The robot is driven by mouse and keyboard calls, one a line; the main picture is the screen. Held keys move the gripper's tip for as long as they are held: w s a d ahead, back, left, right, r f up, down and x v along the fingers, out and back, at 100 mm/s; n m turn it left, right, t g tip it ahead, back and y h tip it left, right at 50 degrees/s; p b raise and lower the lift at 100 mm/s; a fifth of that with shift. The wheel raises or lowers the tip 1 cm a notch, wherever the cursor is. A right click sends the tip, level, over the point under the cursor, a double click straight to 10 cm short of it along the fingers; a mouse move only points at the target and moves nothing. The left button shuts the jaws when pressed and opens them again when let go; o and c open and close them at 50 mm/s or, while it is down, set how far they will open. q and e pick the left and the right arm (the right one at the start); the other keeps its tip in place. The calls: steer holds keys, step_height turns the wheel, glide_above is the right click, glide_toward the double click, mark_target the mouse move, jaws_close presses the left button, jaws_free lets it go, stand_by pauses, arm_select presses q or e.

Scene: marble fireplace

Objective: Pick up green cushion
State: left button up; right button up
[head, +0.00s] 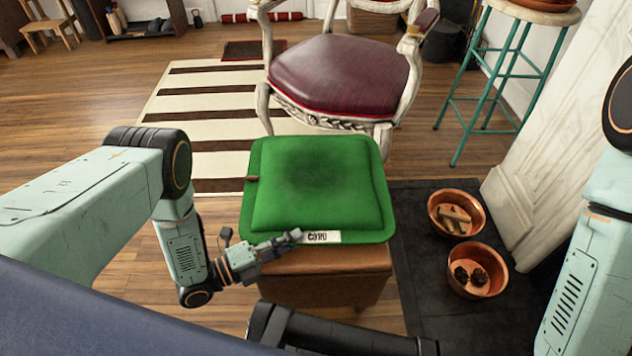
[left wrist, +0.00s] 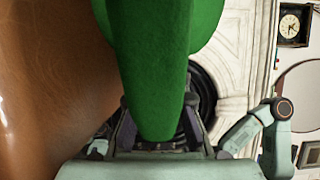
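The green cushion (head: 317,185) lies over a brown leather stool, square and puffed in the middle, with a white label on its front edge. My left gripper (head: 292,238) is at the cushion's front edge, left of the label; one finger shows on top and the other is hidden beneath. In the left wrist view the cushion (left wrist: 155,60) runs between the two fingers of my left gripper (left wrist: 158,115), which lean in against both sides. The gripper looks shut on it. My right arm stands at the right edge, its gripper out of view.
The brown stool (head: 330,288) is under the cushion. A carved chair with a dark red seat (head: 340,75) stands just behind. Copper bowls (head: 456,214) sit on the dark hearth at right, beside a marble pillar (head: 555,120). A teal stool (head: 495,75) stands back right.

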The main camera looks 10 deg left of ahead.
arm_select(q)
jaws_close()
stand_by(0.4)
steer(key=shift+r, duration=0.1)
step_height(320, 180, up, 16)
steer(key=p, duration=1.2)
